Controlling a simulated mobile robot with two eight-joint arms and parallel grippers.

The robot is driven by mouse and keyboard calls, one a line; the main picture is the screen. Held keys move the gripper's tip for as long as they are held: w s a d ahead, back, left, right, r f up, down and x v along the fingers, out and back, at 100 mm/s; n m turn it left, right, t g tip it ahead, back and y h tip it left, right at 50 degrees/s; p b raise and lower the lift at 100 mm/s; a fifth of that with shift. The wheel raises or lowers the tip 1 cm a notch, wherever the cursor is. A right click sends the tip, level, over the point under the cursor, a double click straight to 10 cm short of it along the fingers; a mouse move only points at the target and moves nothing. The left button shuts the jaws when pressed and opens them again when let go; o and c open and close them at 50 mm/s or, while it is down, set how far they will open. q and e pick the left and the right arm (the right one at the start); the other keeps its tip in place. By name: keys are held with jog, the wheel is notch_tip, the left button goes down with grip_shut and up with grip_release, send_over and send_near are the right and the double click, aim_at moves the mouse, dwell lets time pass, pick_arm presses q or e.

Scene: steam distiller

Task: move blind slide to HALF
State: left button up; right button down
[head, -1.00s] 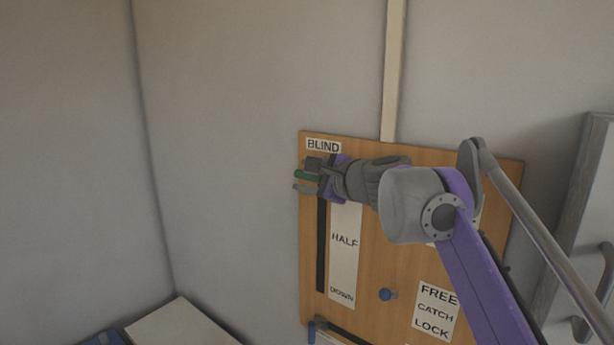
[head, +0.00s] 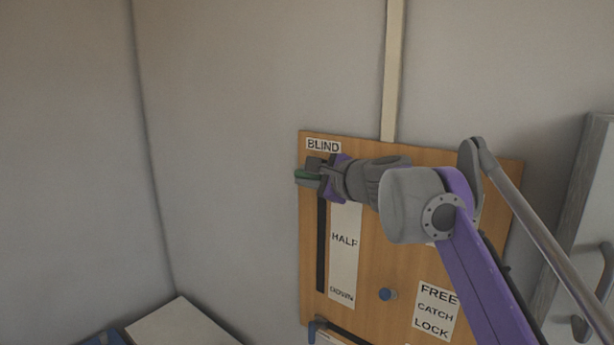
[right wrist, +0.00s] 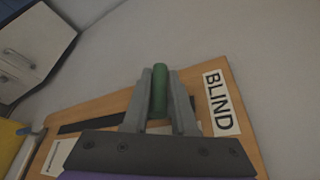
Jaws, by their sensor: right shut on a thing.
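The blind slide's green handle (head: 304,174) is at the top of the dark vertical slot (head: 321,245), just under the BLIND label (head: 323,146). The HALF mark (head: 344,240) is well below it on the white strip. My right gripper (head: 307,173) is shut on the handle; in the right wrist view the green handle (right wrist: 159,90) stands between the two grey fingers of the gripper (right wrist: 159,100). The top of the strip is hidden behind my right gripper. My left gripper is not in view.
The wooden panel (head: 400,270) also carries a blue knob (head: 387,294) beside a FREE/CATCH/LOCK label (head: 435,311). Another blue handle (head: 314,325) is at the lower left. A grey cabinet door (head: 580,220) stands to the right. The wall left of the panel is clear.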

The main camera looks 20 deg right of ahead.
dwell(0.7)
pick_arm(q)
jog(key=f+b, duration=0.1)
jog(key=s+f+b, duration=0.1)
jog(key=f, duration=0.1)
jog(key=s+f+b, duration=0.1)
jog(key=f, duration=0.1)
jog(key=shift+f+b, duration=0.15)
jog(key=shift+b, duration=0.25)
pick_arm(e)
notch_tip(320, 180, down, 15)
jog(key=shift+f, duration=0.1)
jog(key=c, duration=0.7)
grip_release()
jog(key=shift+c, duration=0.2)
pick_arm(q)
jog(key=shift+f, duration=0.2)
pick_arm(e)
jog(key=v, duration=1.1)
